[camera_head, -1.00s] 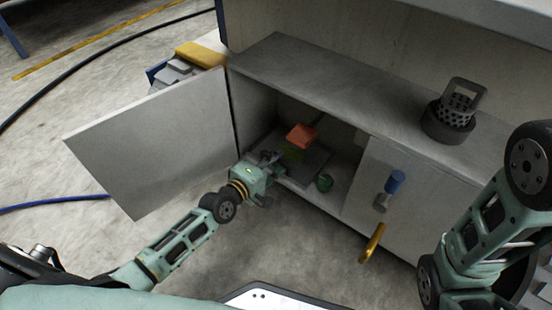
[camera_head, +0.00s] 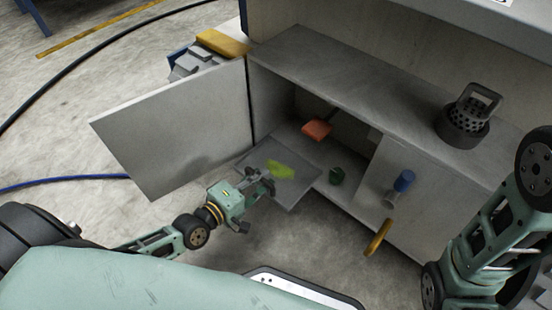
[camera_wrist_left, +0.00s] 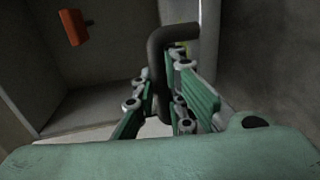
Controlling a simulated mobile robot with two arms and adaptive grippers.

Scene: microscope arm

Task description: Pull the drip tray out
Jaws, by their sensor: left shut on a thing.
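The drip tray (camera_head: 303,182) is a flat grey tray with a yellow-green patch on it. In the head view it sticks out past the front edge of the open cabinet, its back part still inside. My left gripper (camera_head: 262,182) is at the tray's front left side. In the left wrist view a dark bent handle (camera_wrist_left: 162,50) runs down between the fingers of my left gripper (camera_wrist_left: 160,98), which is shut on it. My right gripper is out of view; only part of that arm shows.
A cabinet door (camera_head: 175,130) stands open left of the tray. Floor in front is clear.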

